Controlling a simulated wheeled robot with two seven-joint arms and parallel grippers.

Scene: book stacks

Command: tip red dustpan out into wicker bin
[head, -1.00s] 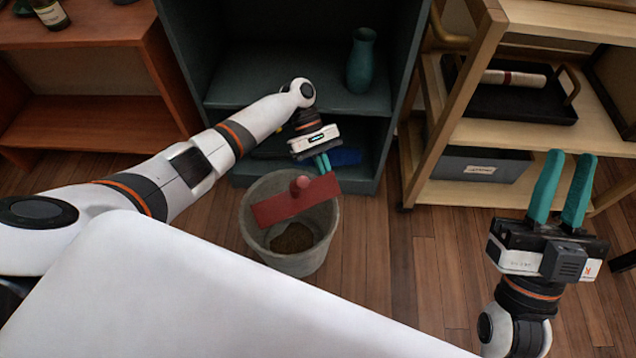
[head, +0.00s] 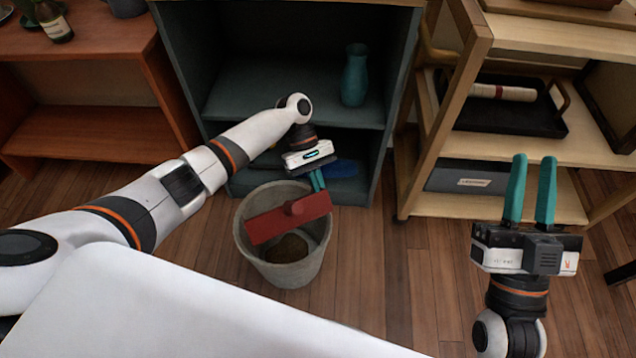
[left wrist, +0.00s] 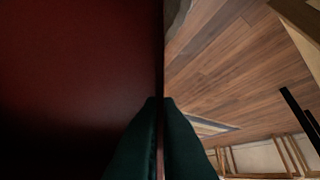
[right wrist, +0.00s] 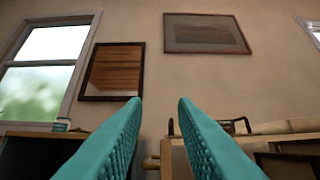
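The red dustpan (head: 300,213) is over the mouth of the round grey bin (head: 286,272), tilted, its broad flat face showing. A dark brown heap (head: 287,249) lies inside the bin below it. My left gripper (head: 317,181) is shut on the dustpan at the bin's far rim. In the left wrist view the dustpan (left wrist: 75,70) fills the left half, and a thin edge sits between the fingers (left wrist: 162,105). Whether any dirt is left on the dustpan is hidden. My right gripper (head: 532,165) is open and empty at the right, and it also shows open in its wrist view (right wrist: 160,105).
A dark teal shelf unit (head: 270,95) with a teal vase (head: 355,75) stands behind the bin. A wooden cart (head: 480,205) with a black tray (head: 512,118) and grey box (head: 470,178) is at right. A reddish wood shelf (head: 90,140) is at left. Floor right of the bin is clear.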

